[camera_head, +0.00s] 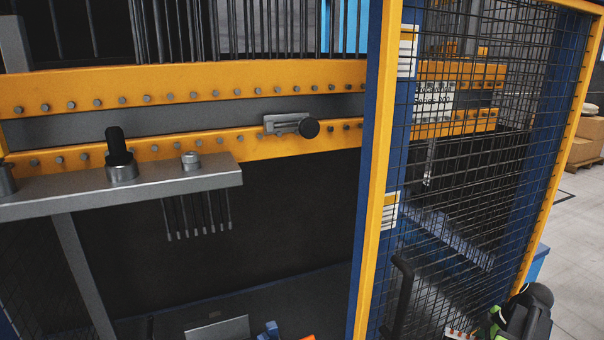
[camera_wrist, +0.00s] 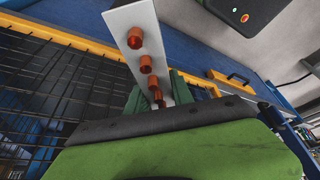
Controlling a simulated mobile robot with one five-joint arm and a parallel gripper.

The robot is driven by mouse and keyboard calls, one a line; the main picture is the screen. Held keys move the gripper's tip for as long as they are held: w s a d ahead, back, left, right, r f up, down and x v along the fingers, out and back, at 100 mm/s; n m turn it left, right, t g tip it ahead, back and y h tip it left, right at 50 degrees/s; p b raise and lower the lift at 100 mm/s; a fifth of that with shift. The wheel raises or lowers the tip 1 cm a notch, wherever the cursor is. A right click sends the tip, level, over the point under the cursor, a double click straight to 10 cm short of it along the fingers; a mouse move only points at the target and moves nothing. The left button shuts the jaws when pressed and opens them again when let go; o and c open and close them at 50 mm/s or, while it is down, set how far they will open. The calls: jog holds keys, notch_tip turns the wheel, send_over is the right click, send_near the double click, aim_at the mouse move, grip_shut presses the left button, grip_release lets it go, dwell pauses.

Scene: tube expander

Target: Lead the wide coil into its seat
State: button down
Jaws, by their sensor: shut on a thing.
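A pale, narrow plate with several copper-coloured stubs (camera_wrist: 125,19), seemingly an end of the wide coil, stands between the green fingers of my gripper (camera_wrist: 157,97) in the wrist view. My gripper is shut on it. Most of the coil behind the plate is hidden. In the head view, my dark and green gripper (camera_head: 520,318) is at the bottom right corner, in front of the mesh door. A small pale strip with reddish spots (camera_head: 460,334) beside it seems to be the coil, cut off by the frame edge. I cannot make out the seat for certain.
A yellow-framed mesh door (camera_head: 372,180) stands left of my gripper. Beyond it are yellow bolted rails (camera_head: 215,78) and a grey shelf (camera_head: 60,192) with a black knob (camera_head: 116,145). A grey plate (camera_head: 218,329) lies low inside. Open floor (camera_head: 580,235) shows at right.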

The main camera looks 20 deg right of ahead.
notch_tip(320, 180, down, 10)
jog(key=b, duration=0.6)
jog(key=shift+r+b, duration=0.1)
jog(key=shift+b, duration=0.3)
jog(key=shift+r, duration=0.25)
